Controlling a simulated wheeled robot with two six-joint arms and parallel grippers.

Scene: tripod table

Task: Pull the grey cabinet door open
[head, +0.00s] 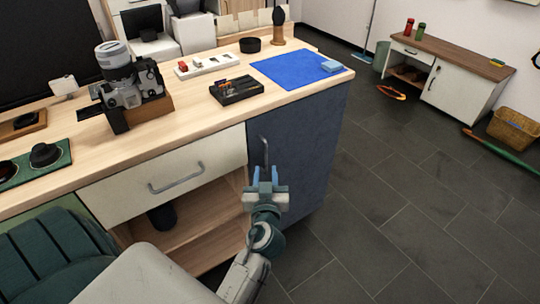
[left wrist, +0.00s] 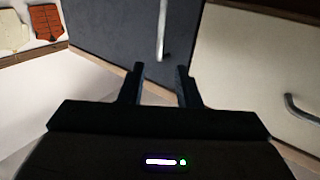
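The grey cabinet door (head: 310,150) is at the right end of the workbench and looks shut, flush under the tabletop. Its upright metal bar handle (head: 265,152) is near the door's left edge. My left gripper (head: 266,187) is in front of the door, just below the handle in the head view. In the left wrist view its two dark fingers (left wrist: 160,75) are spread with nothing between them. The handle (left wrist: 161,30) shows beyond the fingertips, roughly in line with the gap. I cannot tell any contact. My right gripper is not in view.
Left of the door are a drawer (head: 165,186) with its own handle and an open shelf below holding a dark cup (head: 162,217). A camera (head: 130,85), a blue mat (head: 298,68) and a tool tray (head: 237,89) are on the tabletop.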

